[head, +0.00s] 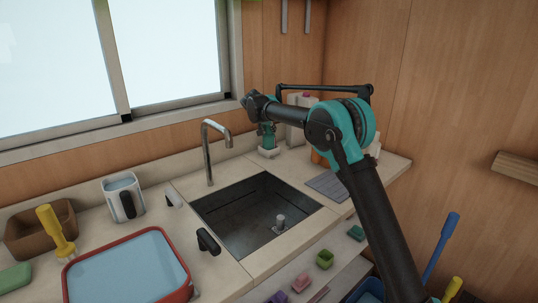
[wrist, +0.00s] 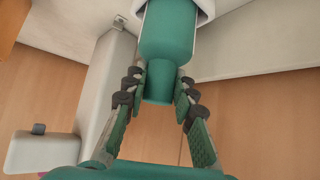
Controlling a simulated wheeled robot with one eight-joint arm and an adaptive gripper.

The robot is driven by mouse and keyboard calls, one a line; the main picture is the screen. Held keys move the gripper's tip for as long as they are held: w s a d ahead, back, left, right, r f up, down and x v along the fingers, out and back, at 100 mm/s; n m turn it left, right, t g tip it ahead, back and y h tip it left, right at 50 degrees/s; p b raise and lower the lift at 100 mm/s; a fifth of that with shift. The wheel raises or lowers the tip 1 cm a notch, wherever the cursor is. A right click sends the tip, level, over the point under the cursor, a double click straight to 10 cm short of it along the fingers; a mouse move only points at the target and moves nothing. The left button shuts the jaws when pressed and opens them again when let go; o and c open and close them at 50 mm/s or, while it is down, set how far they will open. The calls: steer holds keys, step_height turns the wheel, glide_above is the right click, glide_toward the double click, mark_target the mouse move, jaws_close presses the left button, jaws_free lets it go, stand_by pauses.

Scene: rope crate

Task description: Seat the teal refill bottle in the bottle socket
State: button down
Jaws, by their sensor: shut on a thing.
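The teal refill bottle (wrist: 168,32) fills the top middle of the wrist view. Its narrower neck is between the two fingers of my gripper (wrist: 160,85), which is shut on it. The bottle's far end goes into the white rim of the bottle socket (wrist: 206,10); how deep it sits is hidden. In the head view the bottle (head: 267,144) looks upright, with its lower end at the small white socket (head: 268,153) on the counter behind the sink. My gripper (head: 266,132) is above it, small and partly dark there.
A sink (head: 255,215) with a tap (head: 210,150) lies left of the socket. White containers (head: 297,130) stand close behind my arm, and a grey ribbed mat (head: 327,185) lies in front. A red-rimmed tub (head: 130,265) and a jug (head: 122,197) are at left.

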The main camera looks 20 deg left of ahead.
steer(key=shift+f, duration=0.35)
stand_by(0.3)
steer(key=c, duration=1.2)
jaws_free()
steer(key=shift+o, duration=0.2)
steer(key=shift+s, duration=0.1)
steer(key=v, duration=1.1)
steer(key=shift+s+r, duration=0.25)
steer(key=shift+r, duration=0.1)
